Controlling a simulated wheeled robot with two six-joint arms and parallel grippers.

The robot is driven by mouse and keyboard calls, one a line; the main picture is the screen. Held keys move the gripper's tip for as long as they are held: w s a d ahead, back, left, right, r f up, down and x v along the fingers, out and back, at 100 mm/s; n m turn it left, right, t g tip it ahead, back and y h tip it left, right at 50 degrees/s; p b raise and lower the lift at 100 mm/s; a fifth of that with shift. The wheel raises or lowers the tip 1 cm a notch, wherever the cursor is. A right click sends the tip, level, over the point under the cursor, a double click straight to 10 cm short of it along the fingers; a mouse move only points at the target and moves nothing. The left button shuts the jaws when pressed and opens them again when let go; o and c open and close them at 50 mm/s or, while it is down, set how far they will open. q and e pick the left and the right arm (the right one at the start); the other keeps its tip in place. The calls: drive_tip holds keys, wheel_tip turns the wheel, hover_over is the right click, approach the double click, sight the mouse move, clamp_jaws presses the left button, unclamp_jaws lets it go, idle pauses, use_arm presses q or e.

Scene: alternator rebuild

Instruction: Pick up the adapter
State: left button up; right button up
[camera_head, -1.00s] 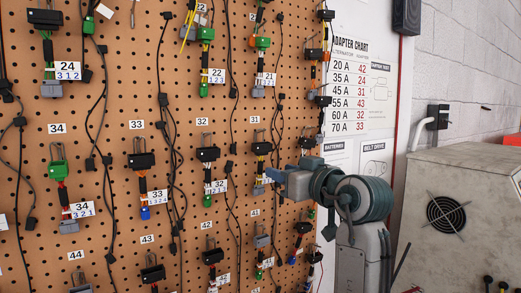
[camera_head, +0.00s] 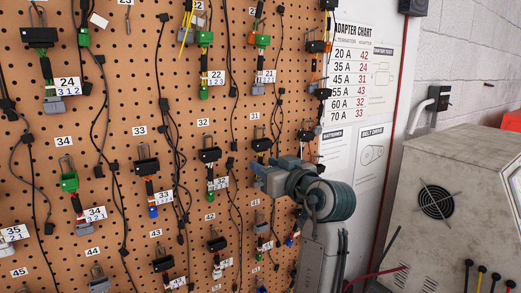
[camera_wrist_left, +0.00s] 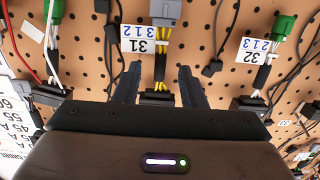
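Several adapters with black, green or grey plugs hang on the pegboard (camera_head: 110,110). The adapter tagged 31 has a black plug (camera_head: 262,145), which also shows in the left wrist view (camera_wrist_left: 157,97), with yellow wires, a 31 tag (camera_wrist_left: 150,38) and a grey plug (camera_wrist_left: 165,11). My left gripper (camera_head: 256,170) is at this adapter, covering its lower part in the head view. In the left wrist view its two fingers (camera_wrist_left: 157,80) are spread, one on each side of the black plug and wires. I cannot tell whether they touch it. My right gripper is not in view.
The adapter tagged 32 (camera_wrist_left: 251,50) hangs beside, and black cables hang between the columns. An adapter chart (camera_head: 350,85) is on the wall panel to the right. A beige machine with a fan grille (camera_head: 441,202) stands at the right.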

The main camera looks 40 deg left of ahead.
use_arm(q)
drive_tip(key=shift+p+x, duration=0.3)
drive_tip(key=shift+x, duration=0.65)
drive_tip(key=shift+d, duration=0.15)
drive_tip(key=shift+c, duration=0.9)
clamp_jaws()
drive_tip(key=shift+r, duration=0.15)
